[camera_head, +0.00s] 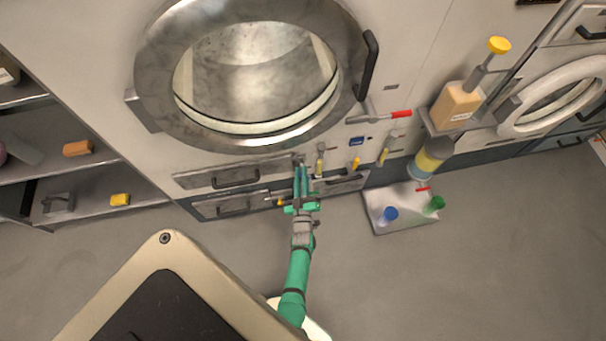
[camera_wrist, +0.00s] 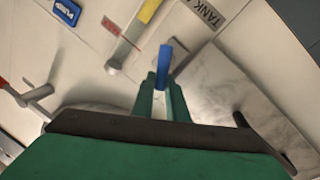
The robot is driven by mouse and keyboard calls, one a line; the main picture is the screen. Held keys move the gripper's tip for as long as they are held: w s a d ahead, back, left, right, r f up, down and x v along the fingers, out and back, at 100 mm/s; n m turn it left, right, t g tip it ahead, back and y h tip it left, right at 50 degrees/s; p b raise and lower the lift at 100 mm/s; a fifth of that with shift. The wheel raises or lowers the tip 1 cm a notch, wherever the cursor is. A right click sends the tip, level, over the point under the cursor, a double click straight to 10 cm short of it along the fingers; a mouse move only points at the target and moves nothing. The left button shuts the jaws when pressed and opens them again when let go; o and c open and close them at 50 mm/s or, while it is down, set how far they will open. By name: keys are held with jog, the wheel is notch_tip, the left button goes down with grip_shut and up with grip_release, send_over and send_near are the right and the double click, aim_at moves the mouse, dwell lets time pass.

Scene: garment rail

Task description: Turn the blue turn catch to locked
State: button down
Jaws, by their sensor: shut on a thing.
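The blue turn catch (camera_wrist: 165,57) shows in the wrist view as a short blue handle standing up between my fingertips, with a grey metal part beside it. My gripper (camera_wrist: 160,84) is shut on it, with the two green fingers on either side of its lower part. In the head view my gripper (camera_head: 301,170) reaches the machine's lower front, just below the round door. There the catch is hidden by my fingers. I cannot read the catch's locked or unlocked marking.
A yellow-handled lever (camera_wrist: 140,25) stands close by, with a TANK label (camera_wrist: 203,14) near the catch. A red-handled lever (camera_head: 398,114) sits to the right in the head view. Drawer handles (camera_head: 235,178) lie left. A tray (camera_head: 402,222) with bottles is on the floor at right.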

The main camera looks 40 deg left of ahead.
jog(key=shift+s+a+f+n+g+y, duration=0.25)
jog(key=shift+f+n+y, duration=0.2)
jog(key=shift+n, duration=1.9)
jog(key=shift+s+a+f+n+g+y, duration=0.15)
jog(key=shift+f+n+g+y, duration=0.3)
jog(key=shift+n, duration=1.95)
jog(key=shift+s+a+f+n+g+y, duration=0.2)
jog(key=shift+n+y, duration=0.4)
jog(key=shift+n, duration=1.75)
jog(key=shift+f, duration=0.1)
jog(key=c, duration=1.7)
grip_release()
jog(key=shift+c, duration=0.2)
jog(key=shift+d, duration=0.1)
jog(key=v, duration=1)
jog(key=shift+s+d, duration=0.3)
